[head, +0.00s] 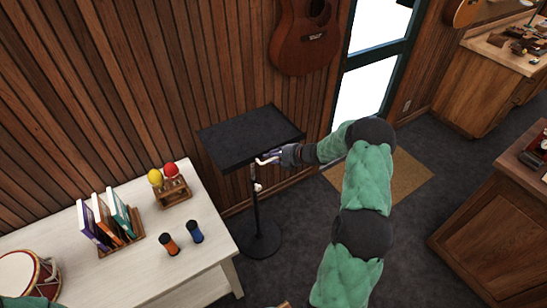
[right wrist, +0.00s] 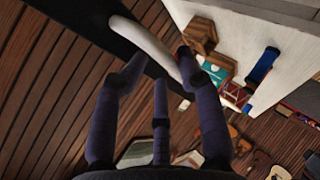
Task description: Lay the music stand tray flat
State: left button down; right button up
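The music stand has a black rectangular tray (head: 250,135) on a thin dark post with a round base (head: 260,240). The tray's top face shows; it looks near level, but I cannot tell its exact tilt. A pale curved handle (head: 267,161) sticks out at the tray's near right edge. My right gripper (head: 276,156) is at that edge. In the right wrist view the pale handle (right wrist: 150,42) runs between my fingers (right wrist: 160,62), which look closed against it, with the dark tray (right wrist: 100,25) beyond. My left gripper is out of view.
A white table (head: 130,275) at left holds books (head: 105,220), two small shakers (head: 182,240), maracas on a wooden holder (head: 172,192) and a drum (head: 25,275). A wooden wall and hung guitar (head: 305,38) stand behind. A wooden counter (head: 500,240) is at right; dark floor lies between.

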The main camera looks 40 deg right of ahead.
jog(key=shift+w+r, duration=0.1)
jog(key=shift+r, duration=0.1)
jog(key=v, duration=1.2)
jog(key=shift+f, duration=0.2)
jog(key=shift+a, duration=0.15)
